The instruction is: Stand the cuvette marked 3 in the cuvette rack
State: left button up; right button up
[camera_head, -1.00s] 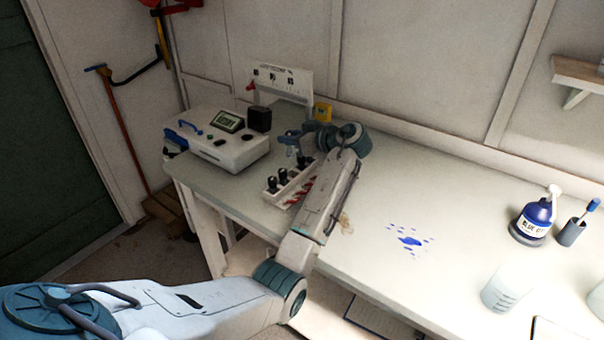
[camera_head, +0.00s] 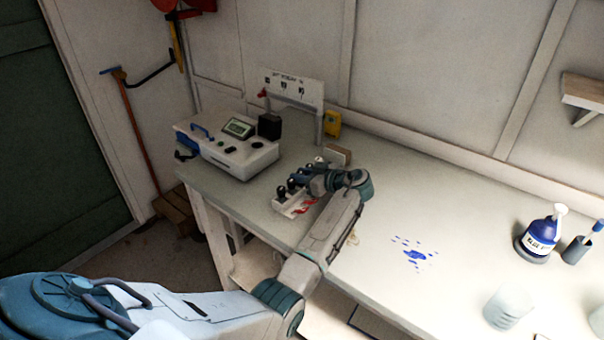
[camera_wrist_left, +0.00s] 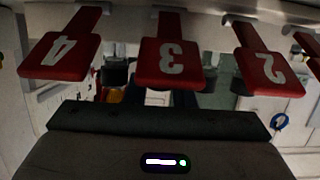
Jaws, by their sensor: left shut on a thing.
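The cuvette rack (camera_head: 288,210) is a white block near the bench's left front edge, with red tags on its front side. Dark-capped cuvettes (camera_head: 281,191) stand in its left part. The wrist view shows red tags marked 4 (camera_wrist_left: 60,52), 3 (camera_wrist_left: 168,62) and 2 (camera_wrist_left: 268,68), upside down. My left gripper (camera_head: 311,180) is low over the rack's far half, shut on what seems a dark cuvette (camera_wrist_left: 182,98) behind tag 3. Its own mark and its lower end are hidden, so I cannot tell whether it is seated. My right gripper is out of view.
A white reactor box (camera_head: 225,152) with a display stands behind left, beside a black block (camera_head: 269,126). A yellow box (camera_head: 332,123) stands near the wall. A blue spill (camera_head: 414,254), a blue bottle (camera_head: 540,236) and a beaker (camera_head: 507,308) are to the right.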

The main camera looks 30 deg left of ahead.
pick_arm(q)
jog(key=shift+f, duration=0.15)
jog(key=o, duration=0.7)
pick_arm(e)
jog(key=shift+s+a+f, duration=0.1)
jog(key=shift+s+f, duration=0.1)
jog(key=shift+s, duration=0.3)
